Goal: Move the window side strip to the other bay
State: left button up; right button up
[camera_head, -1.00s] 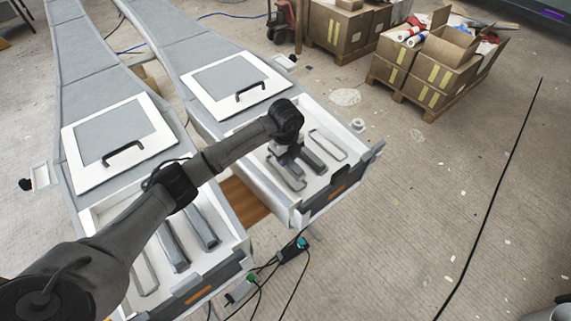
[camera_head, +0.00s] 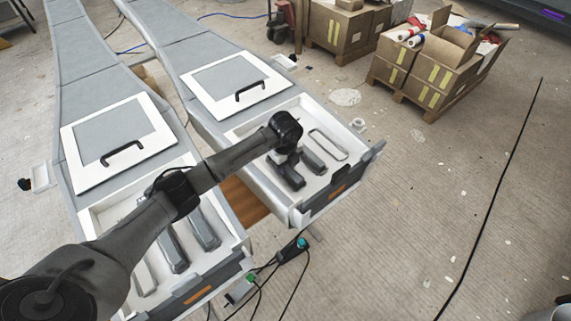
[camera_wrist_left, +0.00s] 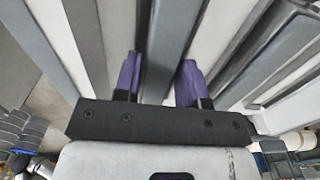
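My left gripper (camera_head: 288,168) is low inside the right bay (camera_head: 352,165), at its left part, over grey strips. In the left wrist view its two purple fingers (camera_wrist_left: 160,82) stand apart, with a grey strip (camera_wrist_left: 170,45) running between them; I cannot tell whether they touch it. In the right bay a solid grey strip (camera_head: 313,160) lies just right of the gripper, and a pale looped strip (camera_head: 328,145) lies farther right. The left bay (camera_head: 235,245) holds two grey strips (camera_head: 205,230) and a looped one (camera_head: 145,278), partly behind my arm. My right gripper is not in view.
White lids with black handles (camera_head: 250,91) (camera_head: 122,152) cover the moulds behind both bays. Wooden boards (camera_head: 243,200) fill the gap between the bays. Cables and a small box (camera_head: 292,250) lie on the floor in front. Cartons stand on a pallet (camera_head: 425,75) at the back right.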

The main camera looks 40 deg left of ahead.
pick_arm(q)
jog(key=o, duration=0.3)
notch_tip(320, 180, up, 12)
jog(key=shift+r+p, duration=0.15)
jog(key=shift+p, duration=0.25)
dwell(0.7)
